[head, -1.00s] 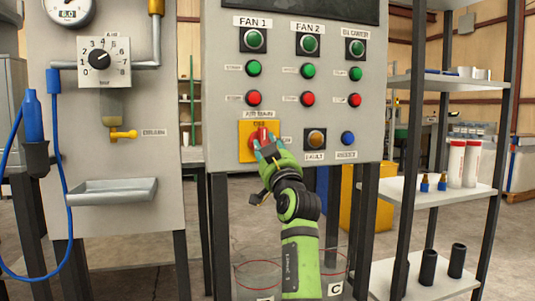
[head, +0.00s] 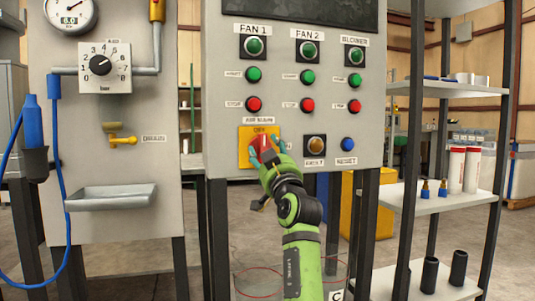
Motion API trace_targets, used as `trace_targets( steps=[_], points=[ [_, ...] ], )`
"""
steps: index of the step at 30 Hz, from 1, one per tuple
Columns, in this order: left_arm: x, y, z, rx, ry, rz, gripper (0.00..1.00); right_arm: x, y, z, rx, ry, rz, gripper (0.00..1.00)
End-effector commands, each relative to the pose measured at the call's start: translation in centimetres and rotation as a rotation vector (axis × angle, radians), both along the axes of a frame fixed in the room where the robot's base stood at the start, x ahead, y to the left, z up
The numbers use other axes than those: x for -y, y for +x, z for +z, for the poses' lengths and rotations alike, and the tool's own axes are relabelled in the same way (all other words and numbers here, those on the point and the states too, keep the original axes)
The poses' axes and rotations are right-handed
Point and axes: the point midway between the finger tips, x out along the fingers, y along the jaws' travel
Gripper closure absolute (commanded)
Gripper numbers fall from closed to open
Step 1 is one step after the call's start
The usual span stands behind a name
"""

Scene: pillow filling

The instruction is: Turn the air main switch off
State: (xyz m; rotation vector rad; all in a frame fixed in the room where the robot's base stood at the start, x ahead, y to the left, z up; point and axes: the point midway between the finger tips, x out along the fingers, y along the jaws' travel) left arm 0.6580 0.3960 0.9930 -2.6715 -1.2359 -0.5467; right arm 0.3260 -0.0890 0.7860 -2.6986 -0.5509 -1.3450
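The air main switch is a red knob (head: 262,142) on a yellow plate (head: 245,132) marked OFF at its top, low on the left side of the grey control panel. The knob looks tilted. My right gripper is not in view.
Fan and blower buttons (head: 254,75) sit above the switch. The fault lamp (head: 316,145) and blue reset button (head: 348,144) are to its right. A regulator panel with a grey tray (head: 110,198) stands left, a shelf rack (head: 430,198) right.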

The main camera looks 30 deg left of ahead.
Motion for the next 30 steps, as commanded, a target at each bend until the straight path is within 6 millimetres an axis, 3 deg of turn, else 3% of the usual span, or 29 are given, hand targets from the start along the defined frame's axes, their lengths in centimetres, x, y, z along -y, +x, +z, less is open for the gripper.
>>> trace_targets(
  steps=[8, 21, 30],
  points=[
    [0.5, -0.2, -0.4, -0.003, 0.0, 0.0, 0.43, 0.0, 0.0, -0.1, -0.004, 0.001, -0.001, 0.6],
    [4.9, -4.1, -2.7, -0.002, 0.0, -0.001, 0.43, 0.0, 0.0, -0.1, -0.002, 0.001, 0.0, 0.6],
    [5.3, -4.5, -2.9, -0.001, 0.0, 0.0, 0.43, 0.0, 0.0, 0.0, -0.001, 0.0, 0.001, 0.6]
  ],
)
